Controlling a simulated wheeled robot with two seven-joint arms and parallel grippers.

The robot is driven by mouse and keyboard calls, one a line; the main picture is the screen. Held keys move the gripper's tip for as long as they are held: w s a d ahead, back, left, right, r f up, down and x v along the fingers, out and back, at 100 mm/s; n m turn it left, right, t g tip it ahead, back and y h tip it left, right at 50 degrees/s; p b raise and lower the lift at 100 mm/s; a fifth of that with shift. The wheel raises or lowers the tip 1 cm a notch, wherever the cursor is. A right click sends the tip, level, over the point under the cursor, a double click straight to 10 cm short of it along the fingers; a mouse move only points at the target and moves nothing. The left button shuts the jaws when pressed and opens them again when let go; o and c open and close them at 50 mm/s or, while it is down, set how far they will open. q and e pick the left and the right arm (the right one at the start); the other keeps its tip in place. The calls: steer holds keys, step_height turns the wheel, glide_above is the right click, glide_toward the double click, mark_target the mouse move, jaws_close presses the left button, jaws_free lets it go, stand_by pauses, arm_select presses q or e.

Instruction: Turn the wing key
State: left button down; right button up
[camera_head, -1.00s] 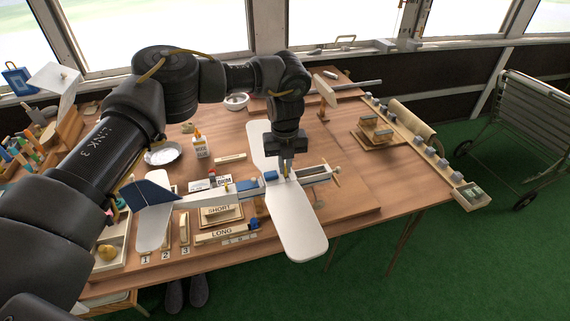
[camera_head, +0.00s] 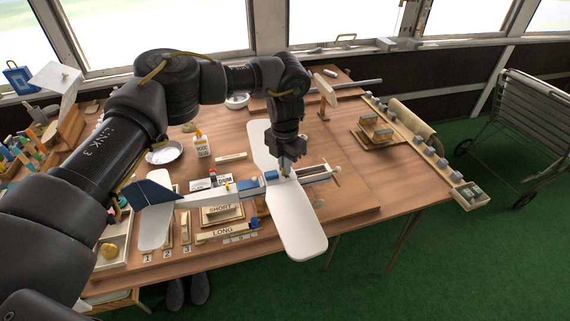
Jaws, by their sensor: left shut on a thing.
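A model airplane lies on the wooden table, with a long white wing (camera_head: 297,222) crossing its fuselage (camera_head: 318,172) and a dark blue tail fin (camera_head: 148,192) at the left. My left gripper (camera_head: 286,170) points down over the middle of the wing, where the wing crosses the fuselage. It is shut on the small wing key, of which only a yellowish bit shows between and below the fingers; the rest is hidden. My right gripper is out of view.
Blocks marked SHORT (camera_head: 219,210) and LONG (camera_head: 222,232) lie in front of the fuselage. A glue bottle (camera_head: 201,146) and a metal dish (camera_head: 164,154) stand behind it.

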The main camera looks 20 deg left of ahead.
arm_select(q)
steer(key=m, duration=0.6)
stand_by(0.6)
steer(key=c, duration=1.8)
jaws_free()
steer(key=shift+c, duration=0.2)
steer(key=shift+r, duration=0.1)
steer(key=shift+r, duration=0.3)
step_height(320, 180, up, 10)
steer(key=b, duration=0.1)
